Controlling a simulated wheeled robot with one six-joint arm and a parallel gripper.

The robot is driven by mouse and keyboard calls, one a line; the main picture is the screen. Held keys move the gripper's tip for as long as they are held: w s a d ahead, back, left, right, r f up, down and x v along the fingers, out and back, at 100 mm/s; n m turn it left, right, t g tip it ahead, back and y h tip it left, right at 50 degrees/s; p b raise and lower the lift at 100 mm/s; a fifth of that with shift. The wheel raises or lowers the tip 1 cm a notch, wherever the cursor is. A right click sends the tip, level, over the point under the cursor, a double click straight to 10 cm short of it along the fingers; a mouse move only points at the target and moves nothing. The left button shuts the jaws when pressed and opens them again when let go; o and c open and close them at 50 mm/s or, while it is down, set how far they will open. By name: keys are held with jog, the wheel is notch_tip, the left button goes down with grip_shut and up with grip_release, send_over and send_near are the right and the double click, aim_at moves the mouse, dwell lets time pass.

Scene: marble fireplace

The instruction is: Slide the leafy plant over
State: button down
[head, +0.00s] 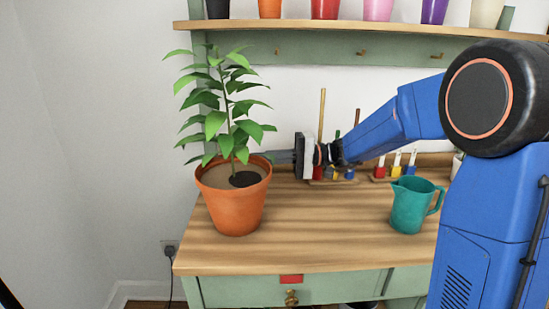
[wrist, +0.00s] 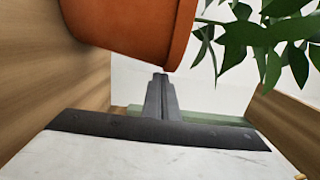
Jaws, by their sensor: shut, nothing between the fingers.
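The leafy plant stands upright in a terracotta pot (head: 235,208) near the left end of the wooden tabletop. Its green leaves (head: 225,105) rise toward the shelf. My gripper (head: 272,156) is shut and empty, and it reaches in from the right behind the pot's right rim. Its fingertips are partly hidden by the pot in the head view. In the wrist view the closed fingers (wrist: 160,95) point at the pot's side, and the pot (wrist: 135,25) fills the top. I cannot tell whether the fingers touch it.
A teal pitcher (head: 410,205) stands on the tabletop (head: 320,235) to the right of the pot. Small tools and colored bottles (head: 395,168) stand at the back. A shelf (head: 350,30) with several pots runs above. The tabletop's left edge is close to the pot.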

aim_at(255, 163)
jog(key=shift+a, duration=0.75)
jog(key=shift+s+a, duration=0.2)
jog(key=shift+s, duration=0.65)
jog(key=shift+s+a, duration=0.15)
jog(key=shift+s, duration=0.65)
jog(key=shift+d, duration=0.15)
